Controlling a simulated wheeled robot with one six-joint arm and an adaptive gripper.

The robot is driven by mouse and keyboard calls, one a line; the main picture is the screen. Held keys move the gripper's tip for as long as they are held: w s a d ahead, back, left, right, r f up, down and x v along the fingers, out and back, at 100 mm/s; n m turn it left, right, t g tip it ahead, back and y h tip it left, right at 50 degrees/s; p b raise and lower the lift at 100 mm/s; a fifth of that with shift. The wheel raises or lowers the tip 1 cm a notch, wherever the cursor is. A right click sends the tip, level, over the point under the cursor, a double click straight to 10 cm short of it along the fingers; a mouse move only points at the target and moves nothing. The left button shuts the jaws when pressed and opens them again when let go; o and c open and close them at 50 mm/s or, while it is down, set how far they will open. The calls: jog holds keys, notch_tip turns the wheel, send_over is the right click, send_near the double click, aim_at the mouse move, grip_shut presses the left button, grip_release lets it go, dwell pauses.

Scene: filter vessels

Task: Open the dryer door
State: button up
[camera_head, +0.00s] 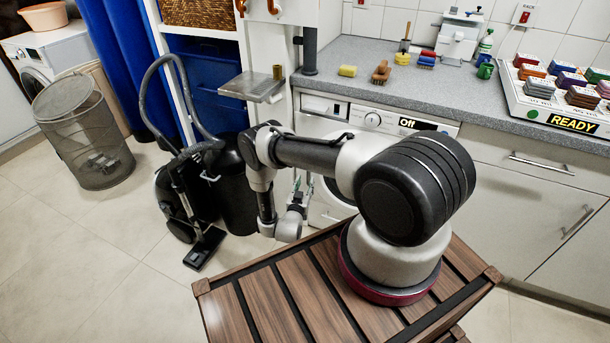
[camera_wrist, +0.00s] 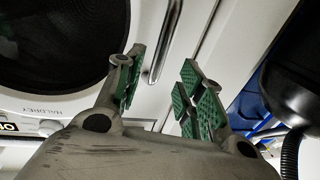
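The dryer (camera_head: 440,127) is a white machine under the grey counter, with a knob and a display reading "Off". My arm hides much of its front in the head view. Its dark round door glass (camera_wrist: 60,40) fills the upper left of the wrist view, and the door looks closed. A slim metal bar handle (camera_wrist: 167,40) runs along the white front beside the glass. My gripper (camera_wrist: 162,68) is open and empty, its green-padded fingers to either side of the handle's line in the picture. Contact is not visible. In the head view my gripper (camera_head: 298,198) is low before the dryer.
A black bin (camera_head: 234,185) and a vacuum cleaner (camera_head: 180,200) stand left of my gripper. A mesh basket (camera_head: 85,135) is farther left. The counter (camera_head: 450,98) holds sponges, brushes and a tray (camera_head: 560,113) of coloured blocks reading "READY". Tiled floor (camera_head: 130,280) is clear at lower left.

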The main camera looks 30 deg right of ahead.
jog(key=x, duration=0.7)
jog(key=shift+w+d, duration=0.15)
grip_shut()
